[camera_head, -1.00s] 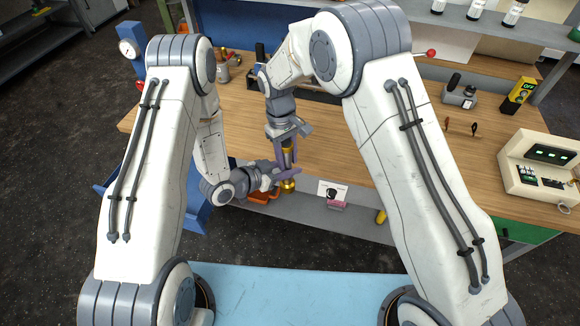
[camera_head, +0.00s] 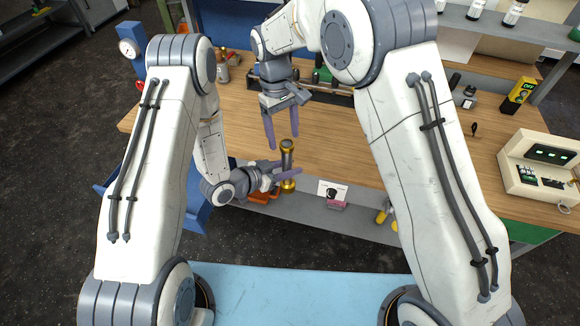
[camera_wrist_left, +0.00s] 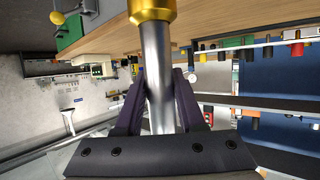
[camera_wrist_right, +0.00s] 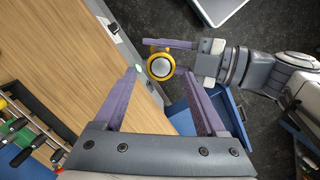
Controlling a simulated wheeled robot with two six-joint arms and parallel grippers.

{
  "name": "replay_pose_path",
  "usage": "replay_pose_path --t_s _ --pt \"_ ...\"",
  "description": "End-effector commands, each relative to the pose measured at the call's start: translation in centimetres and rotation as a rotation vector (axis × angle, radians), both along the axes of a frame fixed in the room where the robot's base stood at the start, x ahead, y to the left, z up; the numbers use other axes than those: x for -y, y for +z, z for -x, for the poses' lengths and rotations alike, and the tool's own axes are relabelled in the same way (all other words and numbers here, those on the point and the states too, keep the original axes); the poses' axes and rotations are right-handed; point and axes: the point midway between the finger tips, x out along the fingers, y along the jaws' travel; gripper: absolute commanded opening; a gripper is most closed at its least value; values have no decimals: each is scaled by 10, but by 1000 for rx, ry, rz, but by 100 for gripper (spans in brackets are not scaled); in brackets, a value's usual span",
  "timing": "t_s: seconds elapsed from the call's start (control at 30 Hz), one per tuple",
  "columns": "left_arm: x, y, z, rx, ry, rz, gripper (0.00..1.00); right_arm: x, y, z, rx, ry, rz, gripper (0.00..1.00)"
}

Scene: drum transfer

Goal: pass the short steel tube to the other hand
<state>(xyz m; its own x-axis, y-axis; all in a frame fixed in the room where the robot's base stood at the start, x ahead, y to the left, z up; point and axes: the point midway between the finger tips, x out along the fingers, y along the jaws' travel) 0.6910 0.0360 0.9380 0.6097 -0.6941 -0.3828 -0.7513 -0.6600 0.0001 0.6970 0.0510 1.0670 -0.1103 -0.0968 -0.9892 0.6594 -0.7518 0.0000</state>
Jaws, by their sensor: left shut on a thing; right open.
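The short steel tube (camera_head: 287,165) has brass-coloured ends and stands upright in the head view, just off the bench's front edge. My left gripper (camera_head: 286,174) is shut on its steel middle; the left wrist view shows the tube (camera_wrist_left: 158,70) between the purple fingers (camera_wrist_left: 160,95). My right gripper (camera_head: 282,135) is open and empty, above and slightly left of the tube's top. In the right wrist view the tube's ringed end (camera_wrist_right: 161,67) lies beyond and between my right gripper's open fingers (camera_wrist_right: 165,85), apart from them.
The wooden bench (camera_head: 350,150) lies behind the grippers, with its middle clear. A blue bin (camera_head: 195,215) sits below the left forearm. A control box (camera_head: 540,165) stands at the bench's right. Tools and small items line the back.

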Motion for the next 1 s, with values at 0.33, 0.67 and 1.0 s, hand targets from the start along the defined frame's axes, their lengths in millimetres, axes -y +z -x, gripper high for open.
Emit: replay_pose_path --t_s 0.33,0.67,1.0 --pt "0 1 0 2 0 1 0 -4 41 -1 2 0 -3 73" --pt "0 1 0 2 1 1 0 13 90 93 47 -20 -68 73" --pt "0 1 0 2 0 1 0 71 93 232 98 -68 -156 73"
